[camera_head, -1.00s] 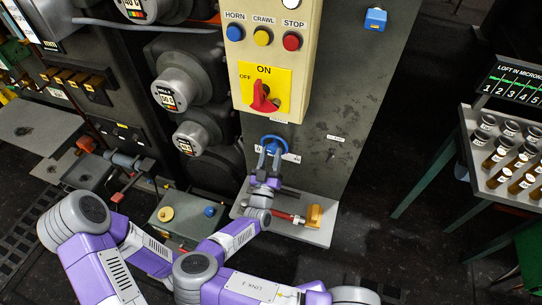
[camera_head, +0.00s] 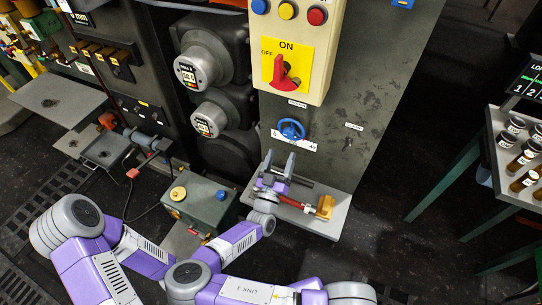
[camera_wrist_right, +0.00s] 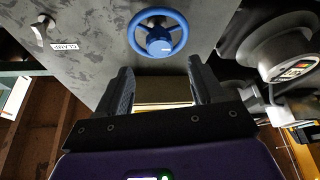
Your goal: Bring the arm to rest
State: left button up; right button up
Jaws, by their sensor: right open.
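My right gripper (camera_head: 279,160) is open and empty in the head view, below the blue handwheel (camera_head: 291,129) on the grey machine column. A visible gap separates its fingertips from the wheel. In the right wrist view, the two dark fingers (camera_wrist_right: 160,88) stand apart with nothing held between them, and the blue handwheel (camera_wrist_right: 157,33) shows beyond them. My purple right arm reaches in from the bottom of the head view. My left gripper is not in view.
A grey shelf (camera_head: 325,222) with a red rod and brass block (camera_head: 325,206) lies close by the gripper. The switch panel (camera_head: 318,42) hangs above. A green box (camera_head: 199,203) with knobs stands left. A rack of jars (camera_head: 516,160) stands far right, with open floor before it.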

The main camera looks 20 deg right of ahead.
jog(key=shift+s+f, duration=0.1)
jog(key=shift+s, duration=0.15)
jog(key=shift+a, duration=0.1)
